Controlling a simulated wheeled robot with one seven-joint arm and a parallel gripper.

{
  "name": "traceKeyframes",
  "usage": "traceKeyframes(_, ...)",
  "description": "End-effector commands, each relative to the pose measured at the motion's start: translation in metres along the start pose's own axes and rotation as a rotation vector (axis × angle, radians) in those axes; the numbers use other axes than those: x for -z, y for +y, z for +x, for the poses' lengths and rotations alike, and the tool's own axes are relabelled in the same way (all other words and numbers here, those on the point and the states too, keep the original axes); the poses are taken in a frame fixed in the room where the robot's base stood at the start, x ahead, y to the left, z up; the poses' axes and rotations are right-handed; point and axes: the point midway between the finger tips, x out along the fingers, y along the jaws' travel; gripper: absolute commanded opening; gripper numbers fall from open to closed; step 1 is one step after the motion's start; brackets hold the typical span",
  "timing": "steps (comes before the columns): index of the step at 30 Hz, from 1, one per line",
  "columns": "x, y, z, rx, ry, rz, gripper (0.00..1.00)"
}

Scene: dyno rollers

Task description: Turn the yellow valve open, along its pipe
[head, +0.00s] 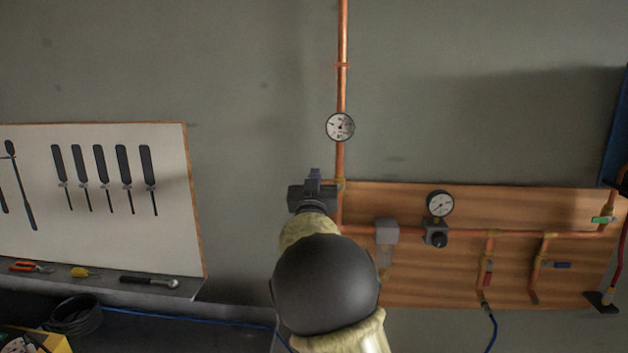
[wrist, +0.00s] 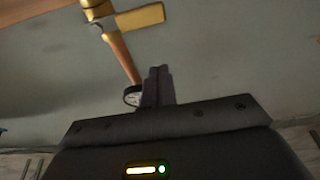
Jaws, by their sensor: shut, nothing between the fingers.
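The yellow valve lever (wrist: 140,19) shows at the top of the wrist view. It points right from its yellow body, roughly across its copper pipe (wrist: 122,58). In the head view only a small yellow part of the valve (head: 340,184) shows beside my gripper (head: 314,178); my arm and gripper hide the rest. My gripper's dark fingers (wrist: 158,72) are together and empty in the wrist view. They appear below the lever with a visible gap; the exact depth is hard to tell.
A round gauge (head: 340,127) sits on the vertical pipe above the valve. A wooden board (head: 590,285) at right carries pipes, a regulator gauge (head: 440,204), and red, blue and green levers. A tool board (head: 100,230) and a shelf are at left.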

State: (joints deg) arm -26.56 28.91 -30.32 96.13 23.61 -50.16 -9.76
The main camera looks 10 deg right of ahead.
Motion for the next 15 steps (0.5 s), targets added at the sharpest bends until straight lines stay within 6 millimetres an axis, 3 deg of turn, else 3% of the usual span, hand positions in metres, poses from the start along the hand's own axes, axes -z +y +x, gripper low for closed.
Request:
traceKeyframes(6, 0.002, 0.001, 0.028, -0.001, -0.001, -0.003, 0.0)
traceKeyframes(15, -0.032, 0.001, 0.016, -0.001, -0.004, -0.002, 0.0)
